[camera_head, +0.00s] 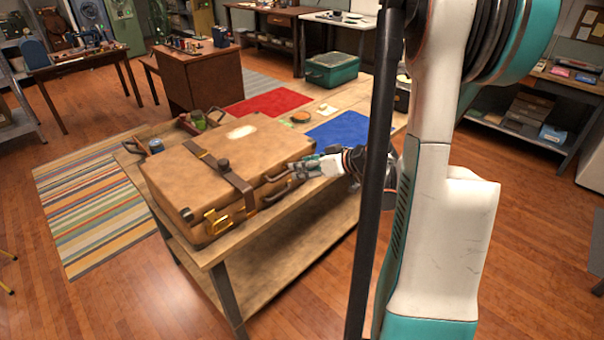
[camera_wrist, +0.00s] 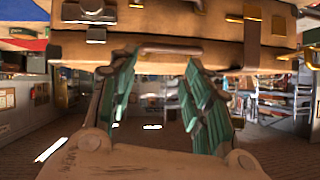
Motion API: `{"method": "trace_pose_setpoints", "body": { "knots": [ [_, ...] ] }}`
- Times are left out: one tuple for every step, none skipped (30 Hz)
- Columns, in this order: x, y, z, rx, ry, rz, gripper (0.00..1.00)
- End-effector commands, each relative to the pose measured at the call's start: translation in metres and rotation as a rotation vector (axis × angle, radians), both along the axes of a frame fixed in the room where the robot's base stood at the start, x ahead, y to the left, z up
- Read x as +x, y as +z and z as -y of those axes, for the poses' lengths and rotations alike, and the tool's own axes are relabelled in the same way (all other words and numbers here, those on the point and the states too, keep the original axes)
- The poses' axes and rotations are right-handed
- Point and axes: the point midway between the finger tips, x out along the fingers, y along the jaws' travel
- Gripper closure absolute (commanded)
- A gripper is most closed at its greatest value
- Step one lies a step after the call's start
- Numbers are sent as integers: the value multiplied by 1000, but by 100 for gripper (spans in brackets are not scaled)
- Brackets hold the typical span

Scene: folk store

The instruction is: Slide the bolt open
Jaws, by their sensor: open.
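A brown suitcase (camera_head: 235,150) lies flat on a wooden workbench; it also fills the top of the wrist view (camera_wrist: 210,27). My gripper (camera_head: 297,170) is at its front right side. In the wrist view my gripper (camera_wrist: 160,60) has its two teal fingers spread apart, with a handle-like bar (camera_wrist: 168,49) between or just beyond the tips; contact cannot be told. A metal fitting (camera_wrist: 95,12) sits on the suitcase up and left of the fingers. A brass latch (camera_head: 215,222) is at its near left corner. Which fitting is the bolt is unclear.
A leather strap (camera_head: 232,180) crosses the suitcase. A wooden tray (camera_head: 190,122) with small items stands behind it. A blue mat (camera_head: 345,130), red mat (camera_head: 268,103) and green box (camera_head: 332,69) lie farther along. Open floor is in front of the workbench.

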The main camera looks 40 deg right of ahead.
Motion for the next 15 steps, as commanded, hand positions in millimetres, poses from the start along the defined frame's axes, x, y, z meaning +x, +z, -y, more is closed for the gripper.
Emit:
{"method": "trace_pose_setpoints", "body": {
  "knots": [
    [-13,-16,24,-26,-25,33,55],
    [-20,-21,34,-45,-32,53,55],
    [-28,-27,46,-67,-42,78,55],
    [-34,-31,54,-85,-48,93,55],
    [-40,-34,62,-99,-55,108,55],
    [-46,-38,69,-118,-63,124,55],
    [-50,-41,74,-130,-67,134,55],
    [-54,-42,78,-139,-70,142,55],
    [-57,-44,82,-151,-74,150,55],
    [-59,-45,84,-156,-75,154,55],
    [-60,-46,85,-160,-76,159,55],
    [-59,-47,86,-163,-77,161,55],
    [-58,-47,86,-165,-77,163,55],
    [-56,-48,86,-166,-76,163,55],
    [-53,-50,85,-166,-76,163,55]
  ]
}}
